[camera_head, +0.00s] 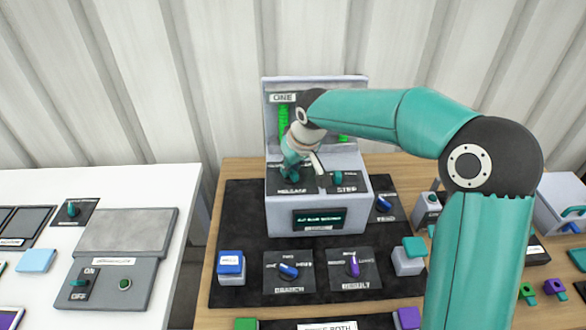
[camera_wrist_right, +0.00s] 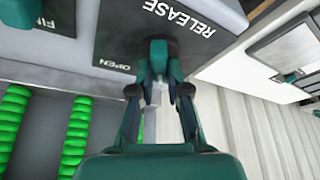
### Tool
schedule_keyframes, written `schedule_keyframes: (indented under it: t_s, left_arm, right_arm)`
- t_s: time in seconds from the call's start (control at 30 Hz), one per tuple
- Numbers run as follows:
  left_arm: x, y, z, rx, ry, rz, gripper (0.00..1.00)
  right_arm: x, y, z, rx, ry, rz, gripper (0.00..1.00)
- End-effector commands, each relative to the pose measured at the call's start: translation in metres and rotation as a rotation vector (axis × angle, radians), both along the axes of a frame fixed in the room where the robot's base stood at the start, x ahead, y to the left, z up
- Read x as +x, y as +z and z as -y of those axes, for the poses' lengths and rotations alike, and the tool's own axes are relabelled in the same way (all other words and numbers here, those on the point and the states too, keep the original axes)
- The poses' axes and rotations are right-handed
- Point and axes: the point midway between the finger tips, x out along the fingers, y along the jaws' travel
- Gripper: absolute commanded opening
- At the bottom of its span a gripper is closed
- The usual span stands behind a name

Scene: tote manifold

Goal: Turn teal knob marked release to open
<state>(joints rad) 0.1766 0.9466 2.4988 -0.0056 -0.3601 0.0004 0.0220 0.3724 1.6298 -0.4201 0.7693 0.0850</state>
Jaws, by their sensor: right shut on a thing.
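The teal release knob (camera_wrist_right: 158,50) sits on a black plate with the words RELEASE and OPEN, in the right wrist view. My right gripper (camera_wrist_right: 160,88) is shut on this knob, with a finger on each side of it. In the head view my right gripper (camera_head: 291,171) reaches down onto the left part of the grey console (camera_head: 317,215) and mostly hides the knob. The RELEASE label (camera_head: 292,191) shows just below it. My left gripper is not in view.
A second teal knob (camera_head: 338,178) marked STEP is close to the right. Blue and purple knobs, a blue button block (camera_head: 230,264) and a teal-topped block (camera_head: 408,258) stand on the black mat (camera_head: 235,205). My right arm covers the table's right middle. A white table (camera_head: 150,180) is at left.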

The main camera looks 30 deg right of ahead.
Motion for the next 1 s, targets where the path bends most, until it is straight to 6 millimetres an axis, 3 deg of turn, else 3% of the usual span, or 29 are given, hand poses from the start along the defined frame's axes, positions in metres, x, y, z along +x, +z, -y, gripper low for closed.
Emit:
schedule_keyframes:
  t_s: [0.5, 1.0]
  left_arm:
    - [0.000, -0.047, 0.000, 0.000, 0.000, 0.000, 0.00]
    - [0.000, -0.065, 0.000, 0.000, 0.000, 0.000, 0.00]
  right_arm:
    - [0.001, -0.003, 0.001, 0.000, -0.426, 0.007, 0.00]
    - [0.000, 0.000, 0.003, -0.001, -0.890, 0.005, 0.00]
